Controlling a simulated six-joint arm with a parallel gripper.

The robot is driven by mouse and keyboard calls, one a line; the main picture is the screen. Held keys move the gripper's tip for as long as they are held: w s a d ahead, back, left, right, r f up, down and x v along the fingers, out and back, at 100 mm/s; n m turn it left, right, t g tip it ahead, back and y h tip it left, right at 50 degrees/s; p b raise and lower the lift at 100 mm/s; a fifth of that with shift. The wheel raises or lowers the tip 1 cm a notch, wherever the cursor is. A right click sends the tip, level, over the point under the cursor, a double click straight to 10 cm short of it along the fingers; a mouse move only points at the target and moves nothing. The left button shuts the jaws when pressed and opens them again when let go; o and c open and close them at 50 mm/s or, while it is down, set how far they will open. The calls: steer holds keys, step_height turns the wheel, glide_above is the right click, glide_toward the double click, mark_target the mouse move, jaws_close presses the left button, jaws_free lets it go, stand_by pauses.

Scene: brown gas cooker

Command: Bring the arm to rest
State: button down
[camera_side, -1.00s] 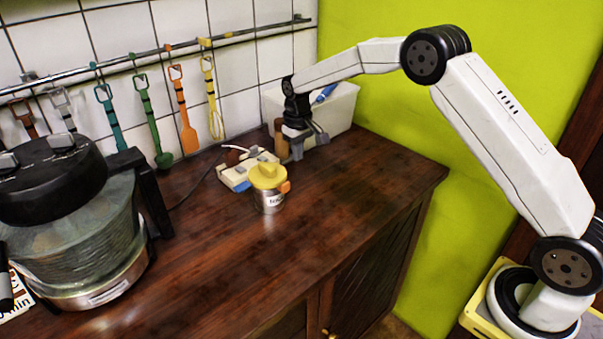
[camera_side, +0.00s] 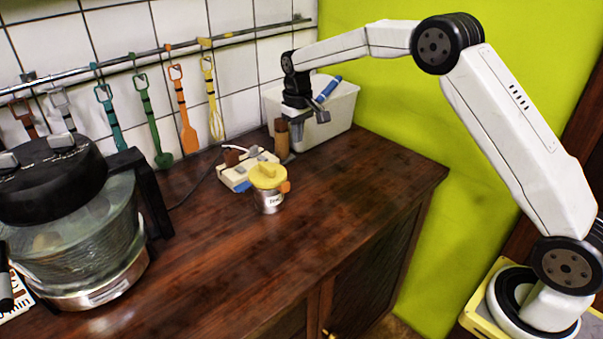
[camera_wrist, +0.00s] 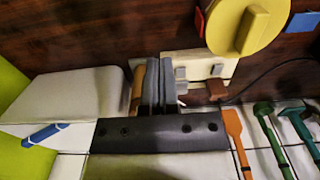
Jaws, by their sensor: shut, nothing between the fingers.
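My gripper (camera_side: 309,114) is raised above the back of the wooden counter (camera_side: 330,205), in front of a white bin (camera_side: 342,112). In the wrist view my gripper (camera_wrist: 152,62) has its two dark fingers together with nothing between them. A brown wooden cylinder (camera_side: 281,139) stands on the counter just below and left of the fingers in the side view. It is partly hidden behind the fingers in the wrist view.
A tin with a yellow lid (camera_side: 268,177) stands near a cream block device (camera_side: 243,170). A large glass-bowled cooker (camera_side: 75,225) fills the left. Utensils hang from a rail (camera_side: 150,58). A blue marker-like item (camera_side: 328,88) shows at the bin. The counter's right front is clear.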

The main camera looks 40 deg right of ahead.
steer(key=shift+s+r, duration=0.15)
stand_by(0.3)
steer(key=s+a+f+t, duration=0.1)
steer(key=s+f, duration=0.1)
steer(key=s, duration=1.2)
steer(key=s+a+f+t, duration=0.1)
steer(key=s+a+f, duration=0.1)
steer(key=s, duration=1.3)
steer(key=shift+a+t, duration=0.25)
steer(key=shift+t, duration=0.05)
